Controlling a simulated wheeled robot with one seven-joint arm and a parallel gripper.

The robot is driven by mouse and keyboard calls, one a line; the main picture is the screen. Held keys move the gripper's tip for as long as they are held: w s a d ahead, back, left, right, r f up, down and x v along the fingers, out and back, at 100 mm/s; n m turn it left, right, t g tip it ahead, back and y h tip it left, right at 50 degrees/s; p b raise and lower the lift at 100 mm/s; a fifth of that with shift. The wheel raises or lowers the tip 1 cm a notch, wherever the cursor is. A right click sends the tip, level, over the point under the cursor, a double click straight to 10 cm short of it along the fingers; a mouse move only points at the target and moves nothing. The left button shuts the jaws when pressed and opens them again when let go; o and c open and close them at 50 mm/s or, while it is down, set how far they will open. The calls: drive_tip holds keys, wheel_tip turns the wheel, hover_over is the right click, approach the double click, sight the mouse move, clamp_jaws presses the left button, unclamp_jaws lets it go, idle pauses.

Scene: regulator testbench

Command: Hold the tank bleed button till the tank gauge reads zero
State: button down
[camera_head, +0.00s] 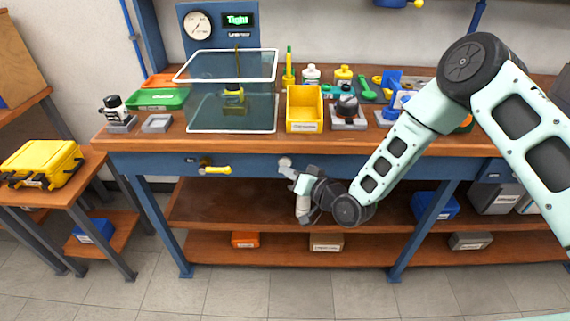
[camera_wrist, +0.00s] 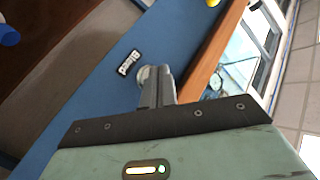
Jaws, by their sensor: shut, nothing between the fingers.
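My gripper (camera_head: 291,170) is shut and empty. Its fingertips (camera_wrist: 156,84) overlap the button in the wrist view and hide part of it. I cannot tell whether they touch it or press it in. A round white gauge (camera_head: 198,27) is on the blue panel at the back; its reading is too small to tell.
A green display reading "Tight" (camera_head: 238,20) is beside the gauge. A water tank (camera_head: 205,110) stands on the bench, with a yellow bin (camera_head: 305,108) to its right. A yellow-handled valve (camera_head: 215,170) sticks out of the bench front, left of my gripper. Shelves (camera_head: 270,205) lie below.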

drive_tip(key=shift+s, duration=0.4)
drive_tip(key=s, duration=0.5)
drive_tip(key=shift+a, duration=0.15)
drive_tip(key=shift+r, duration=0.1)
idle(0.4)
drive_tip(key=s+r+n+g+h+p, duration=0.1)
drive_tip(key=s+r+n+g+h, duration=0.3)
drive_tip(key=s+r+n+g, duration=0.35)
drive_tip(key=s+d+r+g+h, duration=0.1)
drive_tip(key=s+d+r+h, duration=0.1)
drive_tip(key=s+d+r, duration=0.2)
drive_tip(key=s+d+r+g+h, duration=0.2)
drive_tip(key=s+d+r, duration=0.2)
drive_tip(key=s, duration=0.6)
drive_tip(key=s+d+r+m+g+h+p, duration=0.1)
drive_tip(key=s+d+r+h, duration=0.1)
drive_tip(key=s+d+r, duration=0.2)
drive_tip(key=s+r, duration=0.2)
drive_tip(key=s, duration=0.1)
drive_tip(key=shift+d+h, duration=0.3)
drive_tip(key=shift+d, duration=0.1)
